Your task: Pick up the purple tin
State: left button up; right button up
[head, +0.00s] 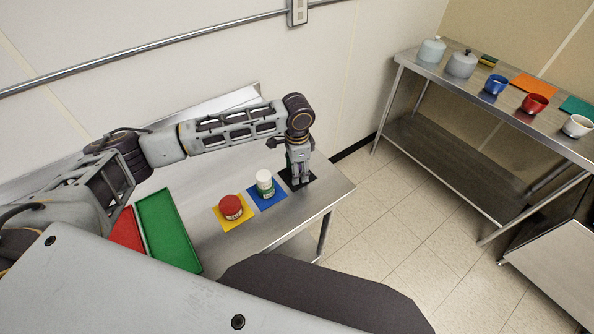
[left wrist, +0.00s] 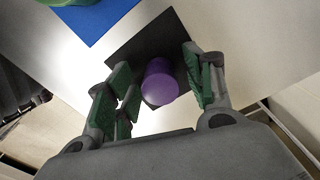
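The purple tin (left wrist: 160,82) shows in the left wrist view, on the black mat (left wrist: 130,50). My left gripper (left wrist: 163,95) points down over it with its fingers apart, one on each side of the tin. Gaps show between the tin and the finger pads. In the head view my left gripper (head: 298,180) is above the black mat (head: 285,174) at the right end of the metal table, and it hides the tin there. My right gripper is not in view.
Left of the black mat, a white-topped green tin (head: 265,184) stands on a blue mat (head: 277,198) and a red tin (head: 231,207) on a yellow mat (head: 236,225). Green (head: 165,225) and red (head: 127,232) trays lie farther left. A shelf table (head: 450,75) with pots and cups stands right.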

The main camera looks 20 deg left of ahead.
pick_arm(q)
jog(key=c, duration=1)
jog(key=shift+r, duration=0.15)
jog(key=shift+r, duration=4.9)
